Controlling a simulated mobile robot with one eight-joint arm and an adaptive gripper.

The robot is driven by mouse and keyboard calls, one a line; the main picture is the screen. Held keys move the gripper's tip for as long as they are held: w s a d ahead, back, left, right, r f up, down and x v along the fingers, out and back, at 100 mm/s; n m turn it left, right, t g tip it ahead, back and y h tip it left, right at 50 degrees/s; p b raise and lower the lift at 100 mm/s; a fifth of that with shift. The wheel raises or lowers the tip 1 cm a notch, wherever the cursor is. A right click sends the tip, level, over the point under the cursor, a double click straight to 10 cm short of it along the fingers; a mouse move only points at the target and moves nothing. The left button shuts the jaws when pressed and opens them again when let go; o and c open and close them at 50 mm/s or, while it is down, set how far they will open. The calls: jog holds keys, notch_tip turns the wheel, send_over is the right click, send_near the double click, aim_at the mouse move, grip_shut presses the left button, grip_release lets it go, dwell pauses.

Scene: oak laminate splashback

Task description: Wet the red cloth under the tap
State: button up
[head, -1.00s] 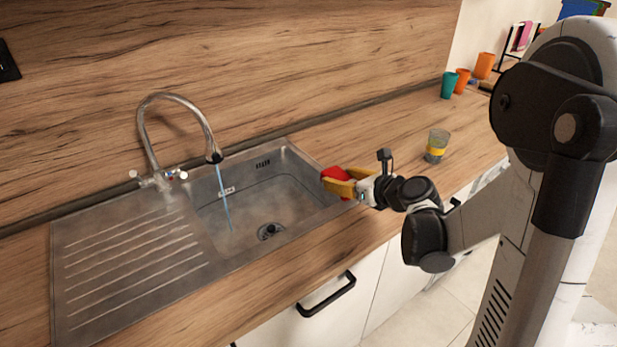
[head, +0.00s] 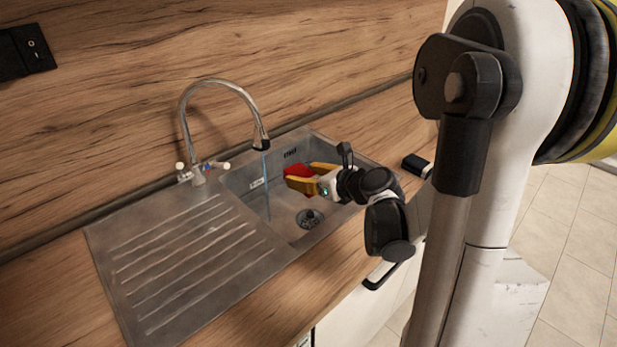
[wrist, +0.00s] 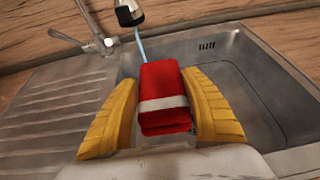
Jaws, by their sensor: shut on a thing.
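The red cloth (head: 297,172) is a folded block with a pale band, seen clearly in the wrist view (wrist: 160,84). My gripper (head: 305,179) is shut on it, with a yellow finger on each side (wrist: 162,108). It holds the cloth over the sink basin (head: 242,186), right of the water stream. The chrome tap (head: 222,84) arches over the basin, and a thin blue stream (head: 266,187) runs from its spout. In the wrist view the stream (wrist: 141,47) comes down at the cloth's far edge; I cannot tell whether it touches.
A ribbed draining board (head: 185,262) lies left of the basin, and the drain (head: 310,218) shows below my gripper. The wooden splashback (head: 130,70) rises behind the tap. A black switch (head: 27,50) is at upper left. The front-left worktop (head: 45,295) is clear.

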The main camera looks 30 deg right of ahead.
jog(key=w+a+f+b, duration=0.1)
jog(key=w+a, duration=0.4)
jog(key=w, duration=0.5)
jog(key=shift+w+a+f+b, duration=0.2)
jog(key=shift+f+b, duration=0.15)
jog(key=shift+f, duration=0.3)
jog(key=shift+d, duration=0.1)
jog(key=shift+s+d, duration=0.6)
jog(key=shift+s, duration=0.6)
jog(key=shift+s+d, duration=0.55)
jog(key=shift+s, duration=0.7)
jog(key=shift+s+d, duration=0.6)
jog(key=shift+s, duration=0.6)
jog(key=s+r, duration=0.1)
jog(key=s+d+r+p, duration=0.1)
jog(key=s+r+p, duration=0.1)
jog(key=shift+s+d+r, duration=0.1)
jog(key=shift+d, duration=0.25)
jog(key=shift+s+d+r+p, duration=0.3)
jog(key=shift+s+r, duration=0.1)
jog(key=shift+s, duration=0.2)
